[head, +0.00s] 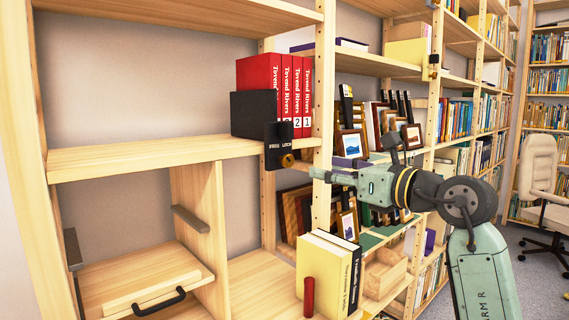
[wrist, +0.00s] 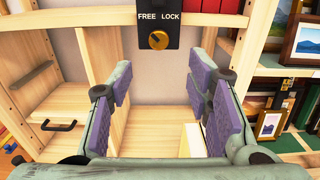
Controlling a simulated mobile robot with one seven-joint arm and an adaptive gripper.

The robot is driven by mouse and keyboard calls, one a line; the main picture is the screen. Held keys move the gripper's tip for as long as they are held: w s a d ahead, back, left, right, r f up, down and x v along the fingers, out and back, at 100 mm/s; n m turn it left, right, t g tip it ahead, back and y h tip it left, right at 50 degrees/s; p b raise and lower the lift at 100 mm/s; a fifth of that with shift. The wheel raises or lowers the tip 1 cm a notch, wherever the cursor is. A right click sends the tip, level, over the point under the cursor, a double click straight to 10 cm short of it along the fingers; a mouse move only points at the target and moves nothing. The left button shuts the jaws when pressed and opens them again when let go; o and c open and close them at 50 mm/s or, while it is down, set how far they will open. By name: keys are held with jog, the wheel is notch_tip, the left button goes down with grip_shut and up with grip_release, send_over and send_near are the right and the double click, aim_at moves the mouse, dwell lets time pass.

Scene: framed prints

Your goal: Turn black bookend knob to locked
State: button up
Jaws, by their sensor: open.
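The black bookend (head: 254,113) stands on the wooden shelf against the red books. Its front plate (head: 279,146) hangs over the shelf edge and reads FREE and LOCK. The round brass knob (head: 287,160) sits low on the plate. In the wrist view the knob (wrist: 158,40) is under the two words, with a dark mark on its face that seems to slant toward the upper left, the FREE side. My gripper (head: 318,173) is just right of and slightly below the knob. In the wrist view its purple-padded fingers (wrist: 160,100) are wide apart, empty, with the knob beyond them.
Red books (head: 275,82) stand behind the bookend. A wooden upright (head: 324,110) rises close to my gripper. Yellow books (head: 326,270) and a red cylinder (head: 309,296) stand on the lower shelf. Framed prints (head: 352,143) fill the shelf at right. The shelf left of the bookend is clear.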

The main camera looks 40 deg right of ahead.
aim_at(290, 162)
jog(key=w+p, duration=0.1)
jog(key=w, duration=0.2)
jog(key=w+p, duration=0.1)
jog(key=w, duration=0.5)
jog(key=shift+a+r+p, duration=0.15)
jog(key=shift+a+p, duration=0.25)
jog(key=shift+w, duration=0.7)
grip_shut()
